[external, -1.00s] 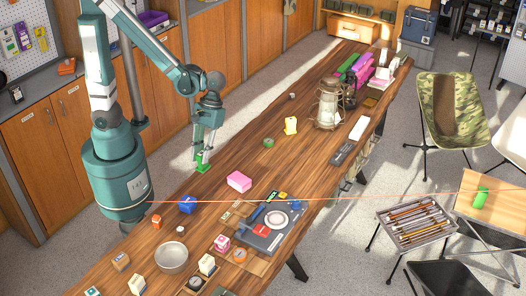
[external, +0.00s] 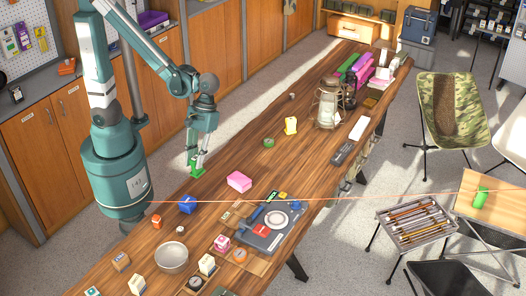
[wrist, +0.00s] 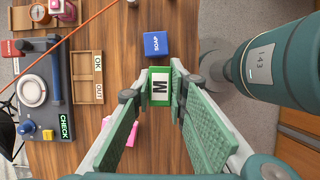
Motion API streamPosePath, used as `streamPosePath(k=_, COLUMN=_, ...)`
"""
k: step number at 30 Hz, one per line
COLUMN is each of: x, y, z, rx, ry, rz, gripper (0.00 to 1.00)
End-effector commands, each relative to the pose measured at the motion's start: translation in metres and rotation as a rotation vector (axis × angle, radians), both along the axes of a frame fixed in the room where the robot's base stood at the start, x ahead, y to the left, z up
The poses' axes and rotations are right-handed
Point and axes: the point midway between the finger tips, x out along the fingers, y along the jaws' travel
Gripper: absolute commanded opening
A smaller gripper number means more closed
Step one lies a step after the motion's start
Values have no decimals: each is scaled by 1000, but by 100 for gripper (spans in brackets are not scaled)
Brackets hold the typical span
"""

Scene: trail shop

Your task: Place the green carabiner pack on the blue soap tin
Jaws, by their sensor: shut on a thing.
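The green carabiner pack (external: 197,171) is between the fingertips of my gripper (external: 198,161), near the table's left edge. In the wrist view the pack (wrist: 160,86) has a white label with a black M, and the gripper (wrist: 160,95) is shut on it with one finger on either side. I cannot tell how high it is above the table. The blue soap tin (external: 187,204) stands on the table, nearer the camera than the pack, with its top bare. In the wrist view the tin (wrist: 157,44), marked SOAP, lies just beyond the pack, apart from it.
An orange box (external: 156,222) and a metal bowl (external: 172,257) are near the soap tin. A wooden tray (wrist: 87,78) and a dark scale-like device (wrist: 38,95) lie left in the wrist view. The wood around the tin is clear.

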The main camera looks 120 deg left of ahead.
Motion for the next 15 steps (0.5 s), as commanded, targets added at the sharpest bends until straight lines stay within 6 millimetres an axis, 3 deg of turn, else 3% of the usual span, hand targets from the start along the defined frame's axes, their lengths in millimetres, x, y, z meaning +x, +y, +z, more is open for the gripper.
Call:
streamPosePath(k=6, x=5, y=-39, z=15, rx=-1, ry=0, rz=7, gripper=0)
streamPosePath(k=15, x=7, y=-77, z=29, rx=-4, ry=0, rz=22, gripper=0)
